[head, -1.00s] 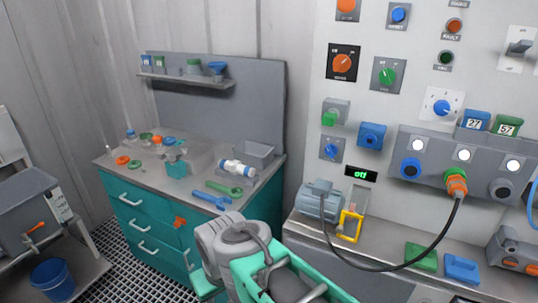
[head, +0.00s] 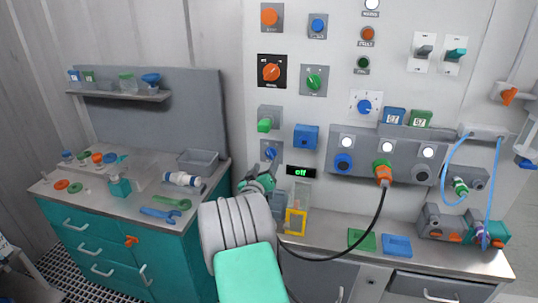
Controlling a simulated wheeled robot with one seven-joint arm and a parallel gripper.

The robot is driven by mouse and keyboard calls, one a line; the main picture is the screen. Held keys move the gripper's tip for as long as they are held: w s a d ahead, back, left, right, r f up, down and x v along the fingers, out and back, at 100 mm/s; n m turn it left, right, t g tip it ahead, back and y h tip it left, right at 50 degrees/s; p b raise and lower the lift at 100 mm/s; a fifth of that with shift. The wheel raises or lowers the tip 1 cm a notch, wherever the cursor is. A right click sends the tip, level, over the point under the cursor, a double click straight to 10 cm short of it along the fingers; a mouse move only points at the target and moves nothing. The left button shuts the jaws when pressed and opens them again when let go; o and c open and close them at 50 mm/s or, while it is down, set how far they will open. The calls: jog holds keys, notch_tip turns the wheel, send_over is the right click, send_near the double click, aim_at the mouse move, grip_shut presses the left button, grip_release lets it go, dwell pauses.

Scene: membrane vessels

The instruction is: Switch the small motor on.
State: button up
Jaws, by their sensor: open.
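The small grey motor (head: 279,204) stands on the bench at the foot of the panel, mostly hidden behind my arm. A small blue rotary knob (head: 270,153) on a grey plate is on the panel left of the display. My gripper (head: 264,172) is open and empty, with its tips just below or in front of this knob. I cannot tell whether they touch it. My wrist hides the lower part of the plate and the bench behind it.
A green switch (head: 265,125) and a blue box (head: 306,137) sit close above the knob. A yellow frame (head: 296,222) stands beside the motor. A black cable (head: 350,250) loops from an orange plug (head: 383,173). The left workbench (head: 100,200) holds loose tools and parts.

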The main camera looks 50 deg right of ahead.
aim_at(269, 156)
jog(key=p+x, duration=0.1)
jog(key=x, duration=0.5)
jog(key=shift+w, duration=0.1)
jog(key=shift+c, duration=0.3)
jog(key=c, duration=1.3)
